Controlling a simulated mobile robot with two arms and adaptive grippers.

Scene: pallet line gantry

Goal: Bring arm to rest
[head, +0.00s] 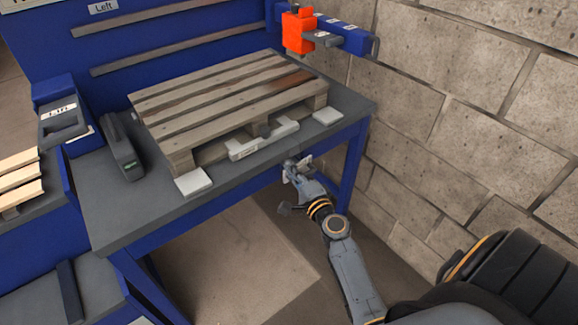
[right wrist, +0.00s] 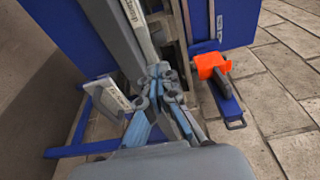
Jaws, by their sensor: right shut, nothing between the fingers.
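My right arm reaches up from the lower right in the head view. Its gripper (head: 292,165) is at the front edge of the grey-topped table (head: 235,190), just in front of the pallet's near right part. In the right wrist view the fingers of this gripper (right wrist: 161,72) are together with nothing between them. I cannot tell whether it touches the table edge. A wooden pallet (head: 215,95) lies on the table. My left gripper is not in view.
White pads (head: 193,182) lie at the pallet's near side, and a labelled light bar (head: 263,140) sits against it. A dark grey device (head: 124,150) stands left. An orange block (head: 298,30) rides on a blue rail at the back. A block wall (head: 470,120) bounds the right.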

